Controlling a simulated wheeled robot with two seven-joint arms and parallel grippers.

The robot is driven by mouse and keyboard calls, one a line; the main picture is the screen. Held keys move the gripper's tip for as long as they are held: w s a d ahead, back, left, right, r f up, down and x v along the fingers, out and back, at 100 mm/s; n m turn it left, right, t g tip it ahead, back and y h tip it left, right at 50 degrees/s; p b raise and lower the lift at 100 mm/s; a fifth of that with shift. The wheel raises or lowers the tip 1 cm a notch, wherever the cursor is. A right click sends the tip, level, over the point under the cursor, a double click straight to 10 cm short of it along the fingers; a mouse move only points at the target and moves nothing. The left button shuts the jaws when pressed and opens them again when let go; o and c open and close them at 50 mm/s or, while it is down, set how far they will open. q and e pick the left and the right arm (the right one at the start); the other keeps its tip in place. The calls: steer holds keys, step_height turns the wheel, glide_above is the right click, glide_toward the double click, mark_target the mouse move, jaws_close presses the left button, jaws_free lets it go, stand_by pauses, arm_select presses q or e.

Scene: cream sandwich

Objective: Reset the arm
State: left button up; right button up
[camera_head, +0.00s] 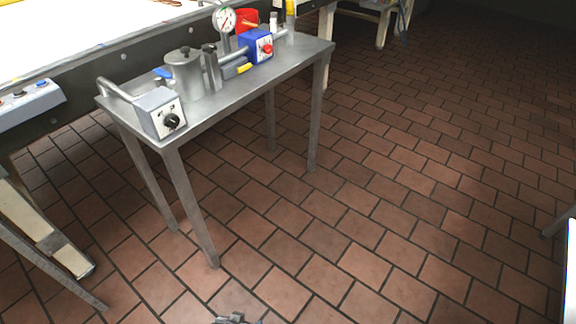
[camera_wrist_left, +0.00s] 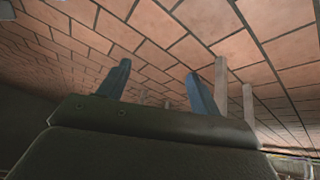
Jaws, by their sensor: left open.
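My left gripper (camera_wrist_left: 158,88) shows in the left wrist view with its two blue-grey fingers apart and nothing between them. Behind the fingers is the brick-tiled floor. In the head view, a small grey piece (camera_head: 232,319) shows at the bottom edge; it looks like part of my own arm or gripper, but too little shows to tell which. My right gripper cannot be made out in either view.
A metal table (camera_head: 222,108) at upper left carries a silver pot (camera_head: 185,76), a control box (camera_head: 160,113), a blue box (camera_head: 257,46) and a dial gauge (camera_head: 224,20). A larger white-topped table (camera_head: 75,38) stands behind. Open tiled floor (camera_head: 400,190) fills the middle and right.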

arm_select(q)
steer(key=s+d+f+t+h, duration=0.25)
steer(key=d+f, duration=0.45)
steer(key=f, duration=0.5)
steer(key=s+a+r+g+y+p, duration=0.1)
steer(key=r+p, duration=0.4)
steer(key=r, duration=0.9)
steer(key=s+a+r+g+y+p, duration=0.1)
steer(key=a+r+p, duration=0.3)
steer(key=r, duration=1)
steer(key=s+a+r+g+y+p, duration=0.1)
steer(key=a+r+g+p, duration=0.2)
steer(key=r+p, duration=0.4)
step_height(320, 180, up, 7)
steer(key=shift+s+g+p, duration=0.15)
steer(key=shift+g+p, duration=0.2)
arm_select(e)
steer(key=s+d+r+g+h, duration=0.1)
steer(key=d+r, duration=0.3)
steer(key=r, duration=1.6)
steer(key=s+d+r+g+h, duration=0.1)
steer(key=d+r+g, duration=0.3)
steer(key=r, duration=1.7)
steer(key=shift+s+r, duration=0.15)
steer(key=shift+s, duration=0.15)
